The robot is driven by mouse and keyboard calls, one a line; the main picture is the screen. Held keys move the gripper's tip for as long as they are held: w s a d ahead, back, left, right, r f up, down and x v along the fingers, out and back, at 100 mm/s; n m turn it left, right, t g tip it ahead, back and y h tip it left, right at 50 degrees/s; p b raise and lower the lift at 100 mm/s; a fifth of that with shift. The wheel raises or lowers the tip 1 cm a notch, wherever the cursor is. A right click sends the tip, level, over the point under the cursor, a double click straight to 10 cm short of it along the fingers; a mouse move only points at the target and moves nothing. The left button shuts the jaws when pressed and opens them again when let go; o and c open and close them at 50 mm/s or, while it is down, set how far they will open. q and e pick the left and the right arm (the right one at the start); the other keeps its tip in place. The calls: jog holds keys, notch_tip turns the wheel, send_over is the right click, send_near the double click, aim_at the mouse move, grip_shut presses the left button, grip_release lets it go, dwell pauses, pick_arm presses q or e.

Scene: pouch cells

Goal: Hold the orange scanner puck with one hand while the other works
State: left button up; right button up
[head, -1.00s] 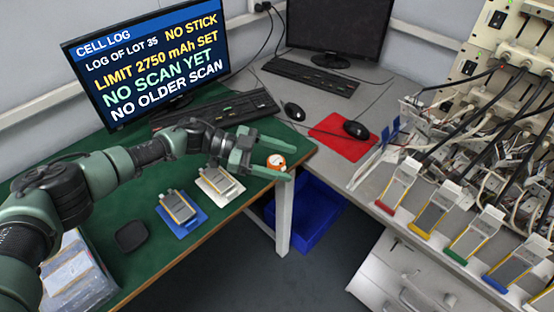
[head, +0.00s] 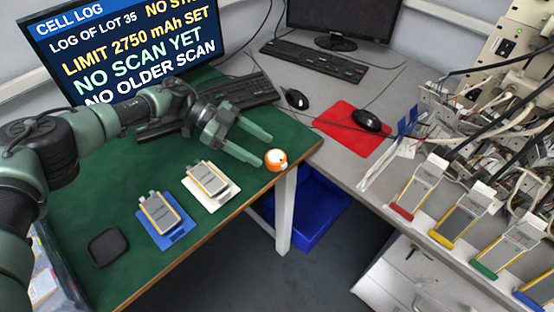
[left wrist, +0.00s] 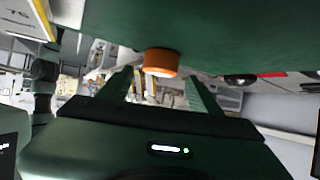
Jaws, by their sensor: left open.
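The orange scanner puck (head: 276,160) with a white top sits on the green table near its right front corner. My left gripper (head: 263,150) is open and empty, its green fingers pointing at the puck from the left, with the tips just short of it in the head view. In the left wrist view the orange puck (left wrist: 161,63) shows between the two open fingers (left wrist: 160,82), towards their tips. I cannot tell whether a finger touches it. My right gripper is in neither view.
A pouch cell on a white tray (head: 226,197) and one on a blue tray (head: 180,233) lie left of the puck. A black pad (head: 107,247) lies further left. A monitor (head: 130,50) reads "NO SCAN YET". A keyboard (head: 240,92) is behind my gripper. A blue bin (head: 318,215) is below.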

aim_at(271, 155)
pick_arm(q)
jog(key=x, duration=0.3)
jog(key=shift+d+p, duration=0.2)
jog(key=shift+p, duration=0.1)
jog(key=shift+s+d+f, duration=0.2)
jog(key=shift+d+f, duration=0.15)
jog(key=shift+d, duration=0.15)
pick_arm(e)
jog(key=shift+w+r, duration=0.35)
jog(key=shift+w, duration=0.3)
pick_arm(q)
jog(key=c, duration=0.8)
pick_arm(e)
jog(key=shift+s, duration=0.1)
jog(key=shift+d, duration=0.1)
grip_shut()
